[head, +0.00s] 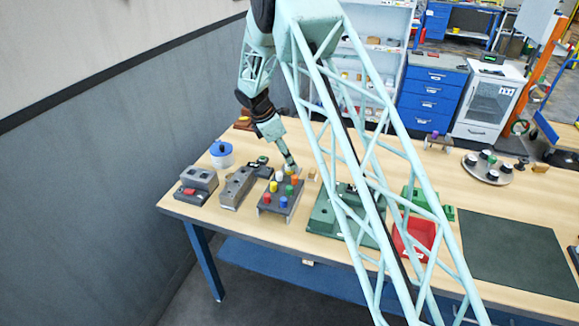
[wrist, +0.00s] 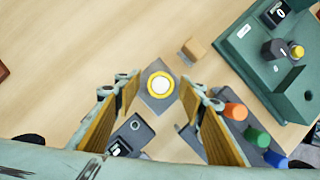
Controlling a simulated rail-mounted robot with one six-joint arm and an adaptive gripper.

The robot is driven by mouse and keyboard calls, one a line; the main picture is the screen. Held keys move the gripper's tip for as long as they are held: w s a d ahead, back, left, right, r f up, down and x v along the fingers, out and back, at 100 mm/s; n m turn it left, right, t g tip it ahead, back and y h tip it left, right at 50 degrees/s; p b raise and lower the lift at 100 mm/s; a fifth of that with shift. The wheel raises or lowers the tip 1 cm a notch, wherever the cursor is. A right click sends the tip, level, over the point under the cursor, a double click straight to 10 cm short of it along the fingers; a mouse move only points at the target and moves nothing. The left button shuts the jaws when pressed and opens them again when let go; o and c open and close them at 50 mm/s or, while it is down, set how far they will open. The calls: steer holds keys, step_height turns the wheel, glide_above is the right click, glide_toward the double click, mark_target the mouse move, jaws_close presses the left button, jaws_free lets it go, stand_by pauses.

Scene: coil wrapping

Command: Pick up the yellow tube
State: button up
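The yellow tube (wrist: 160,85) shows end-on in the wrist view as a yellow ring with a pale centre, over a grey base. My gripper (wrist: 160,97) is open, with one finger to each side of the tube and gaps between. In the head view my gripper (head: 291,168) points down just above the far end of the rack. The fingers hide part of the rack in the wrist view.
Orange (wrist: 235,111), green (wrist: 257,136) and blue (wrist: 275,159) tubes stand in a row close to the right finger. A small wooden block (wrist: 195,48) and a green fixture (wrist: 250,55) lie beyond. A dark device (wrist: 132,133) is by the left finger.

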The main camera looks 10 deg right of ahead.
steer(key=shift+x, duration=0.85)
steer(key=shift+c, duration=0.5)
steer(key=c, duration=0.8)
